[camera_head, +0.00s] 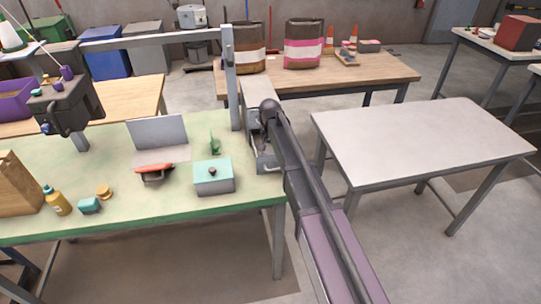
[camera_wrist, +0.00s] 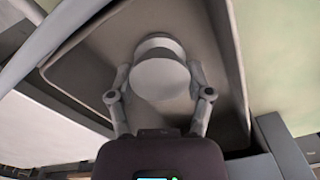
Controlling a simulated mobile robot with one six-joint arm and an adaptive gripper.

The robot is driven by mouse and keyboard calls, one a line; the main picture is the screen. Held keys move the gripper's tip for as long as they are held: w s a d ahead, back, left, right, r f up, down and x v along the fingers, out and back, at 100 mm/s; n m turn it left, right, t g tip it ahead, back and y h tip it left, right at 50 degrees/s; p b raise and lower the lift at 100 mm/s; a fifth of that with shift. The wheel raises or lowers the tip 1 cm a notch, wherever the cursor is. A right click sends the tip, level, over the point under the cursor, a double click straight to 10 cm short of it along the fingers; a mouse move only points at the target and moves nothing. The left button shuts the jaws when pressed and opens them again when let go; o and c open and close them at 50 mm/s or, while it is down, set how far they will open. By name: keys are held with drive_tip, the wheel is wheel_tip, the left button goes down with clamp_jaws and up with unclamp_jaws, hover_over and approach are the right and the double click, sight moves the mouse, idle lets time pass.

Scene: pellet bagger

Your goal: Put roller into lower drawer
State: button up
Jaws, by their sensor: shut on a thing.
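In the wrist view, my gripper (camera_wrist: 160,80) is shut on a pale grey cylinder, the roller (camera_wrist: 160,72), with one finger on each side. The roller is over or inside a grey open tray with raised walls (camera_wrist: 85,72), which looks like a drawer. Whether the roller touches its floor cannot be told. In the head view, my arm reaches to the right end of the green table and hides my gripper and the roller. A grey metal box part (camera_head: 266,163) shows beside my arm there. Which drawer level this is cannot be told.
The green table (camera_head: 150,205) carries a teal-topped box (camera_head: 213,178), a red-handled tool (camera_head: 157,173), a yellow bottle (camera_head: 57,201) and a paper bag (camera_head: 20,185). A grey post (camera_head: 230,85) stands close left of my arm. A bare white table (camera_head: 425,140) is at right.

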sight(270, 150)
drive_tip(key=shift+f, duration=0.1)
idle(0.3)
drive_tip(key=shift+f, duration=0.15)
drive_tip(key=o, duration=1.2)
drive_tip(key=shift+o, duration=0.2)
wheel_tip(270, 150, up, 12)
drive_tip(key=p, duration=1.2)
drive_tip(key=shift+r, duration=0.2)
